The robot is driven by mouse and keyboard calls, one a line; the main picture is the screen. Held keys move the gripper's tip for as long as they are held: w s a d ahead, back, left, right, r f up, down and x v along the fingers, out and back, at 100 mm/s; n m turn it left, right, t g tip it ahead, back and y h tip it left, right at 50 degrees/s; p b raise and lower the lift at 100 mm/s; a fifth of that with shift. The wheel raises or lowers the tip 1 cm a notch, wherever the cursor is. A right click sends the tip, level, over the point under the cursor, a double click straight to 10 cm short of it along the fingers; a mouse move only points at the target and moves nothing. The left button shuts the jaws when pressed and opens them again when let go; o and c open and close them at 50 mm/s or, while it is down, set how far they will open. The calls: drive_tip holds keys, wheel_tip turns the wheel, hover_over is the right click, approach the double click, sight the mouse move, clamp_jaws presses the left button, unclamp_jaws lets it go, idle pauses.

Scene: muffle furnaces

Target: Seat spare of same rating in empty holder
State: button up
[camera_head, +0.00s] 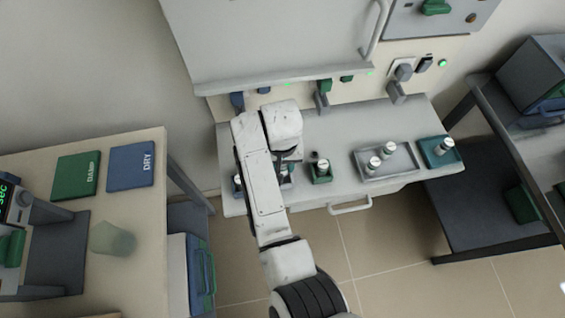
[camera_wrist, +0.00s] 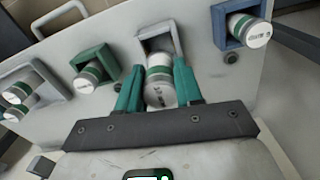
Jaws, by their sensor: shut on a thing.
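My gripper (camera_wrist: 158,92) has teal fingers shut on a white cylindrical spare with a green band (camera_wrist: 160,78). The spare is at the grey square holder (camera_wrist: 160,38); I cannot tell how deep it sits. In the wrist view, a green holder (camera_wrist: 95,56) with a green-banded cylinder (camera_wrist: 87,82) is to the left. A blue holder (camera_wrist: 222,25) with a banded cylinder (camera_wrist: 250,30) is to the right. In the head view my arm hides most of the grey holder and the held spare; the green holder (camera_head: 321,178) shows beside them.
A grey tray (camera_head: 403,170) with two white cylinders (camera_head: 374,164) (camera_head: 389,147) stands right of the green holder. The furnace door (camera_head: 270,40) hangs above the shelf. A handle (camera_head: 350,208) projects from the front.

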drive_tip(key=shift+f+b, duration=1.65)
drive_tip(key=shift+f, duration=1.25)
drive_tip(key=shift+s+f, duration=0.1)
drive_tip(key=o, duration=1)
drive_tip(key=shift+d, duration=0.1)
drive_tip(key=shift+o, duration=0.7)
drive_tip(key=shift+r, duration=0.3)
wheel_tip(320, 180, up, 11)
drive_tip(key=shift+f, duration=0.1)
